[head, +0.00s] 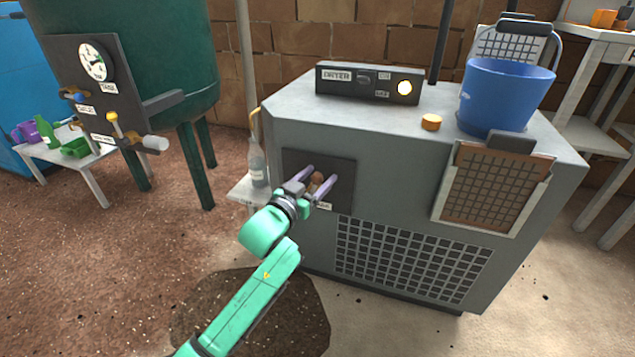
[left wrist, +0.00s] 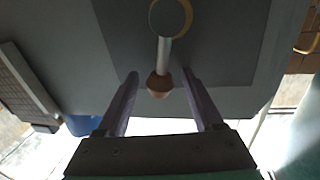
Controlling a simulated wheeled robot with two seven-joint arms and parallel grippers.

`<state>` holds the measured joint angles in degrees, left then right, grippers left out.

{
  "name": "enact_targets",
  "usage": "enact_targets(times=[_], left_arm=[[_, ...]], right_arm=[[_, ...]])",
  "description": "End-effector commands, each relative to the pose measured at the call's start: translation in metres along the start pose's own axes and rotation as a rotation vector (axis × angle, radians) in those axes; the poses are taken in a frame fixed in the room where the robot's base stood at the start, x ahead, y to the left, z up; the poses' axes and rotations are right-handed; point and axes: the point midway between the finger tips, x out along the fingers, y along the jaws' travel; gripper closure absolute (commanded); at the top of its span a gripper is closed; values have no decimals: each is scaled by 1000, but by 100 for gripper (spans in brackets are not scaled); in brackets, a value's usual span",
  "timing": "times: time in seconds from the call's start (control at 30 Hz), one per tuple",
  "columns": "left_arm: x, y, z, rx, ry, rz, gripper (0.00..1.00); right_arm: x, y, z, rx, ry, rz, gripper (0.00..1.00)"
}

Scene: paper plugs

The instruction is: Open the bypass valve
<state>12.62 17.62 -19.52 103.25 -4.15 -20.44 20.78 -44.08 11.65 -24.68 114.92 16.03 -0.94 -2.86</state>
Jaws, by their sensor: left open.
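A dark panel (head: 340,168) on the front of the grey dryer cabinet carries a small lever with a brown knob (head: 318,179). I take this lever for the bypass valve; the label (head: 323,206) below it is too small to read. In the left wrist view the lever shows a round hub (left wrist: 170,16), a pale stem (left wrist: 163,52) and the brown knob (left wrist: 159,86). My left gripper (head: 320,174) is open, its two purple fingers on either side of the knob with gaps visible in the left wrist view (left wrist: 160,85). My right gripper is out of view.
The grey cabinet (head: 400,135) bears a blue bucket (head: 505,95), an orange cap (head: 431,122) and a control box (head: 345,84). A bottle (head: 256,160) stands left of it. A green tank (head: 150,70) with a gauge (head: 92,62) and a yellow-handled valve (head: 113,119) is farther left.

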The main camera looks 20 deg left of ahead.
Motion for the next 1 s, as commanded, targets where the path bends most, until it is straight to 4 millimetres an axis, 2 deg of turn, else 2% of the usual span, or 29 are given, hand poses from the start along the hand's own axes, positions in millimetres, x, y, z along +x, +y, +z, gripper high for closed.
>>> enact_targets(times=[0.2,0.37,0.4,1.0], left_arm=[[1,0,0,0,0,0,31],[0,0,0,0,0,0,93],[0,0,0,0,0,0,100],[0,0,0,1,-1,0,100]], right_arm=[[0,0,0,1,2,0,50],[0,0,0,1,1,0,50],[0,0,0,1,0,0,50],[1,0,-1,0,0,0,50]])
